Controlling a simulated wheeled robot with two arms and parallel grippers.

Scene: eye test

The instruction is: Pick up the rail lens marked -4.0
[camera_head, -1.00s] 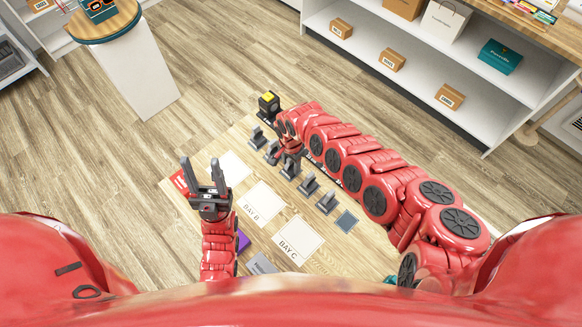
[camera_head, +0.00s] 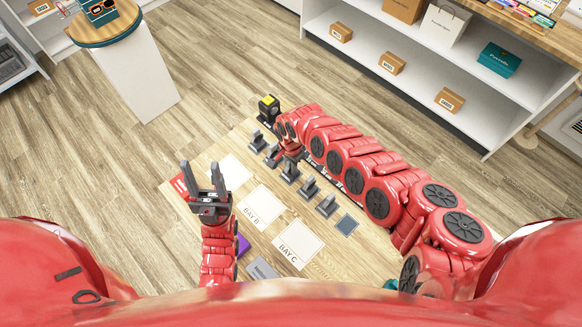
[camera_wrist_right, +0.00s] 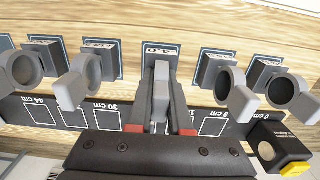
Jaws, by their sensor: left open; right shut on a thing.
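Several grey rail lenses stand in a row on the table, each by its own dark marked block. In the right wrist view my right gripper (camera_wrist_right: 161,112) is shut on the middle lens (camera_wrist_right: 161,75), seen edge-on. The upside-down mark (camera_wrist_right: 162,50) behind it looks like 4.0, with the sign too small to be sure. In the head view that lens (camera_head: 290,173) is partly hidden by my right gripper (camera_head: 289,160). I cannot tell whether it is lifted. My left gripper (camera_head: 202,180) is open and empty above the table's left side.
Neighbouring lenses (camera_wrist_right: 85,75) and (camera_wrist_right: 235,92) stand close on either side. A black rail with a cm scale (camera_wrist_right: 50,113) runs beside the row, with a yellow-topped black box (camera_head: 268,106) at its end. Pale bay mats (camera_head: 298,245) lie on the table, BAY C free.

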